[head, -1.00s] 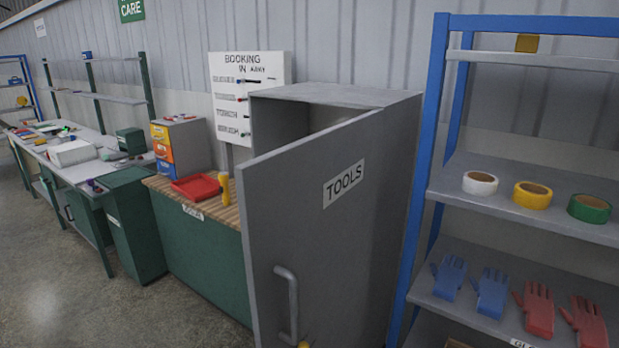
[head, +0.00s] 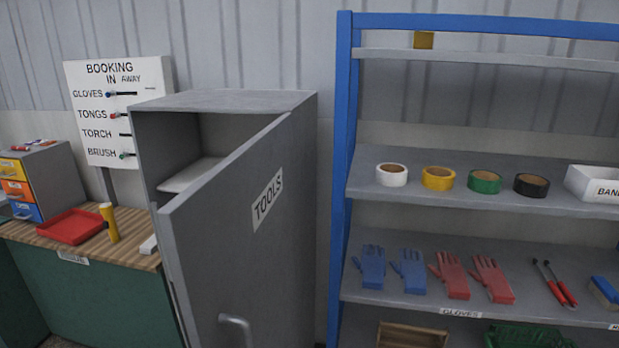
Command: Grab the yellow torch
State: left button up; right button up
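A yellow torch (head: 109,222) stands upright on the wooden top of a green bench (head: 135,238), at the left of the head view. It is just right of a red tray (head: 72,227) and apart from it. A grey cabinet (head: 240,205) marked TOOLS stands to its right with its door partly open. Neither of my grippers shows in the head view.
The open cabinet door juts forward to the right of the bench. At right, a blue-framed shelf (head: 344,180) holds tape rolls, gloves (head: 370,267) and tongs (head: 556,284).

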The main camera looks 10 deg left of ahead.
aim_at(106, 210)
jog(key=j+z, duration=0.2)
jog(key=j, duration=0.5)
jog(key=j+z, duration=0.2)
jog(key=j, duration=0.5)
jog(key=k+j+z, duration=0.2)
jog(key=j, duration=0.5)
jog(key=j+z, duration=0.45)
jog(key=j, duration=0.6)
jog(key=j+z, duration=0.45)
jog(key=j, duration=0.6)
